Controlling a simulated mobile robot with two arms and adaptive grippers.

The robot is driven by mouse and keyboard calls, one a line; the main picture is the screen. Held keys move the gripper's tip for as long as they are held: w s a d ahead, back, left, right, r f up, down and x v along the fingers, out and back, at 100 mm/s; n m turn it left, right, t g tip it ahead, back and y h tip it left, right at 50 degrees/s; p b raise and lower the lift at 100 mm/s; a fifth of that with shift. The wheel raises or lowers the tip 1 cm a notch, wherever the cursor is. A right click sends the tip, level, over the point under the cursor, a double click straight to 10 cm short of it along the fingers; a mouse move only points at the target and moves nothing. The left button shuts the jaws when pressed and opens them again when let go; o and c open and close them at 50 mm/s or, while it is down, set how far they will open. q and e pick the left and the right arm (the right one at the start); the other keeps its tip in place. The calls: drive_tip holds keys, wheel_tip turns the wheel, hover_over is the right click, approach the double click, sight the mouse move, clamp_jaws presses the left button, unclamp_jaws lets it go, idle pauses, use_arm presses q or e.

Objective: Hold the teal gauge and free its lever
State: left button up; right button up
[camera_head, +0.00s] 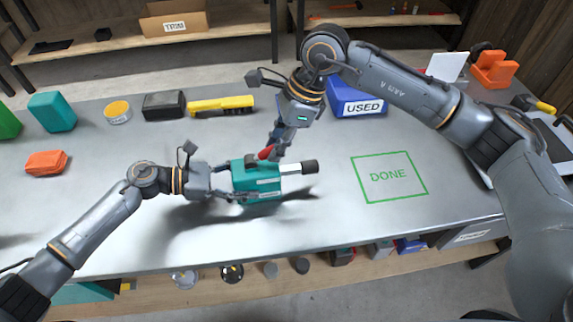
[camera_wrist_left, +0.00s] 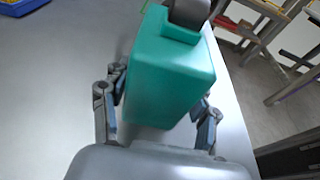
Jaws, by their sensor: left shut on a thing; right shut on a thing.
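The teal gauge (camera_head: 262,184) is near the middle of the table, with a white section (camera_head: 290,169) and a dark end (camera_head: 310,166) pointing right. My left gripper (camera_head: 231,194) is shut on the gauge's left end. In the left wrist view the teal body (camera_wrist_left: 170,72) sits between the fingers of my left gripper (camera_wrist_left: 160,115), with a dark round part on its far end. The red lever (camera_head: 266,152) rises from the gauge's top. My right gripper (camera_head: 277,146) comes down from above and is shut on the lever, partly covering it.
A green DONE outline (camera_head: 389,177) is empty on the table at right. A blue USED bin (camera_head: 358,98) stands behind. A yellow tool (camera_head: 220,104), a dark box (camera_head: 164,105), a yellow tin (camera_head: 118,112) and an orange block (camera_head: 46,162) lie to the left.

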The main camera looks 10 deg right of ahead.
drive_tip(key=shift+a+r, duration=0.3)
drive_tip(key=shift+r, duration=0.1)
drive_tip(key=shift+a+r, duration=0.1)
drive_tip(key=shift+r, duration=0.05)
drive_tip(key=shift+a+r, duration=0.3)
drive_tip(key=shift+a, duration=0.05)
idle(0.4)
drive_tip(key=shift+a+r, duration=0.15)
drive_tip(key=shift+a, duration=0.1)
idle(0.4)
